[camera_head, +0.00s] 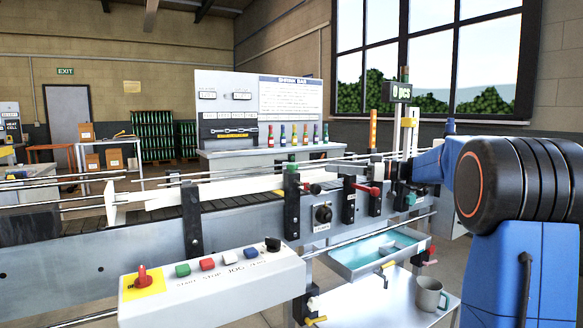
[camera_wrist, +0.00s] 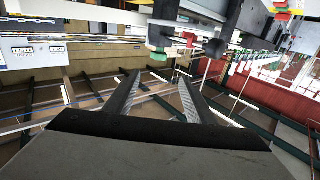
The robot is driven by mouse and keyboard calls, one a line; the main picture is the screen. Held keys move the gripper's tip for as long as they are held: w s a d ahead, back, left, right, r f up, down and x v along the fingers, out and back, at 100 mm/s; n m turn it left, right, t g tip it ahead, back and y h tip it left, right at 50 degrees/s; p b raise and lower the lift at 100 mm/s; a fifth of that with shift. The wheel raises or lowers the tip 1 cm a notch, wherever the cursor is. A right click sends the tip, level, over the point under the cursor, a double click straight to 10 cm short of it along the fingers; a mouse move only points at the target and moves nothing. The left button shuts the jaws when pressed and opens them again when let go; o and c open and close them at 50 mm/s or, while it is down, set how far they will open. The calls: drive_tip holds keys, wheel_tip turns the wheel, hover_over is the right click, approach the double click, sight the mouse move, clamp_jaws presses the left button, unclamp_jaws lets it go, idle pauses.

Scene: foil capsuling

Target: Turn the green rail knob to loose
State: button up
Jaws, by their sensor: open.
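A green knob (camera_head: 292,168) sits on top of a black post on the near side of the conveyor in the head view. A green knob (camera_wrist: 158,57) also shows in the wrist view, just beyond my fingertips, with a red lever and a black ball close to its right. I cannot tell for sure that both views show the same knob. My gripper (camera_wrist: 158,78) is open and empty, its two fingers apart, and no contact with the knob shows. In the head view I cannot make out my gripper; my blue arm stands at the right.
A control box (camera_head: 215,280) with a red stop knob and coloured buttons juts out at the front. Other red-handled brackets (camera_head: 368,190) line the rail. A blue-lined tray (camera_head: 375,252) and a grey mug (camera_head: 430,295) are below, right. Metal guide rails run along the conveyor.

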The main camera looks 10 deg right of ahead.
sight(291, 164)
drive_tip(key=shift+m+t+h, duration=0.5)
drive_tip(key=shift+t, duration=0.1)
drive_tip(key=x, duration=1.5)
drive_tip(key=shift+s+a+f, duration=0.1)
drive_tip(key=shift+a+f, duration=0.3)
drive_tip(key=shift+a, duration=0.2)
drive_tip(key=c, duration=1)
